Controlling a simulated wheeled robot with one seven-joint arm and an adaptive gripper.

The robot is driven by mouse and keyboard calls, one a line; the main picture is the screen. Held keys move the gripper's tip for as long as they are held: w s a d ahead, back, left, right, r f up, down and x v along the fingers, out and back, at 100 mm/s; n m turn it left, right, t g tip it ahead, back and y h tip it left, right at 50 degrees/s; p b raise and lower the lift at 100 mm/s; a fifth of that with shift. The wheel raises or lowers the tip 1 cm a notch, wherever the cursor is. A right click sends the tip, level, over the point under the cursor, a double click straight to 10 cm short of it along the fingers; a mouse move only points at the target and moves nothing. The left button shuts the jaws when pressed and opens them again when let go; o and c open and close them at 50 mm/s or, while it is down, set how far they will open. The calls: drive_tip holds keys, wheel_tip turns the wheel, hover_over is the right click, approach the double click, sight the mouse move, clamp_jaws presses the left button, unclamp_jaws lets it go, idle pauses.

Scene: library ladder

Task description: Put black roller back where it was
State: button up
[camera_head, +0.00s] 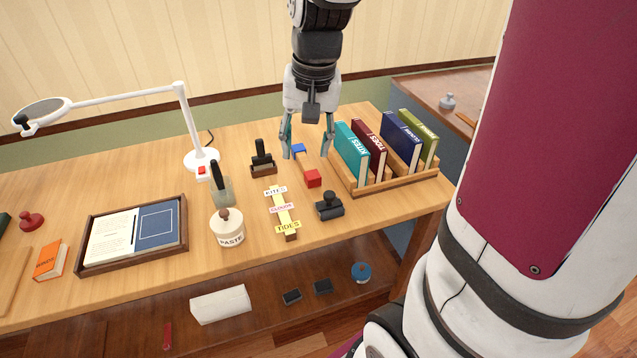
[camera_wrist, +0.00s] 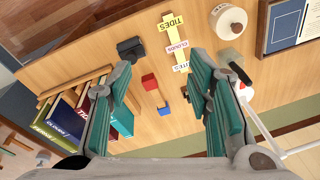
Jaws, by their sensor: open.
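A black roller (camera_head: 329,206) with a knobbed handle lies on the wooden table, right of the word strip. It also shows in the wrist view (camera_wrist: 130,48), beyond the left finger. A second black-handled tool (camera_head: 263,157) stands in a brown wooden base behind the strip; I cannot tell whether it is a roller. My gripper (camera_head: 308,153) hangs above the back of the table, left of the book rack, pointing down. Its fingers are wide apart with nothing held between them. In the wrist view the gripper (camera_wrist: 162,76) is apart from the black roller.
A red and blue block piece (camera_head: 312,178) lies below my gripper. A wooden rack (camera_head: 400,184) of several books stands right. The yellow word strip (camera_head: 285,220), paste jar (camera_head: 228,232), framed tray (camera_head: 130,265) and white lamp (camera_head: 201,161) stand left. A lower shelf holds small items.

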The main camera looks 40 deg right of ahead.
drive_tip(key=s+a+r+n+t, duration=0.1)
drive_tip(key=s+a+r+n, duration=0.2)
drive_tip(key=s, duration=0.5)
drive_tip(key=s+a+r+n+t, duration=0.1)
drive_tip(key=s+a+r+n, duration=0.2)
drive_tip(key=s+a, duration=0.3)
drive_tip(key=shift+s+n+t, duration=0.3)
drive_tip(key=shift+s+n, duration=0.3)
drive_tip(key=shift+s, duration=0.5)
drive_tip(key=shift+c, duration=0.2)
